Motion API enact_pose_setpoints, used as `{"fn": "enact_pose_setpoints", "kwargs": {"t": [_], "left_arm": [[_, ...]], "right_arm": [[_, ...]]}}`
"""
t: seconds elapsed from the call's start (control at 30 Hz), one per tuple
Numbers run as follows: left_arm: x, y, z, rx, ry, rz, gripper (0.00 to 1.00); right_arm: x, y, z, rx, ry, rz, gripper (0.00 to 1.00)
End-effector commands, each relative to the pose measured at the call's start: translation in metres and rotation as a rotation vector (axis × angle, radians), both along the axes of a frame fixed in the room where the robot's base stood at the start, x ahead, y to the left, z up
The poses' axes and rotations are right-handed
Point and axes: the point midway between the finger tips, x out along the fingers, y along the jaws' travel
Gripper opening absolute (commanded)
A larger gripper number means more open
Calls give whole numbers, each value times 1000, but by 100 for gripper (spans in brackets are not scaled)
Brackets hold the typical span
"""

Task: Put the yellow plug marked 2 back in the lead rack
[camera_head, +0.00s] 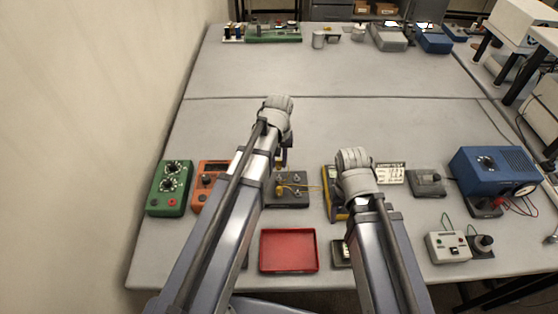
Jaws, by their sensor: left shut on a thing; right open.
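My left gripper (283,162) is mostly hidden under its wrist, just above the back of a dark terminal box (293,201). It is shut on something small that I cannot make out. A yellow plug or lead end (280,190) shows at the left of the box, and a thin yellow lead runs right towards a yellow meter (329,178). I cannot read any number on a plug. My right gripper (362,203) is open, largely hidden by its wrist beside the meter. I cannot tell for certain which thing is the lead rack.
A red tray (289,269) lies empty in front of the box. Green (170,188) and orange (207,187) dial boxes stand left. A blue instrument (496,172) and a pale box (448,246) stand right. The table's middle (330,120) is clear; more equipment stands at the back.

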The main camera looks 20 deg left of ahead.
Motion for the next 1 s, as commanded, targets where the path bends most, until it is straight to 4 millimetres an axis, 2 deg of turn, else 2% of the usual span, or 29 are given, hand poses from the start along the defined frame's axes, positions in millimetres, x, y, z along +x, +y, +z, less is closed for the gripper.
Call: {"fn": "enact_pose_setpoints", "kwargs": {"t": [0.5, 1.0], "left_arm": [[0, 0, -47, 0, 0, 0, 0], [0, 0, -49, 0, 0, 0, 0]], "right_arm": [[0, 0, -47, 0, 0, -2, 62], [0, 0, -49, 0, 0, -2, 62]]}}
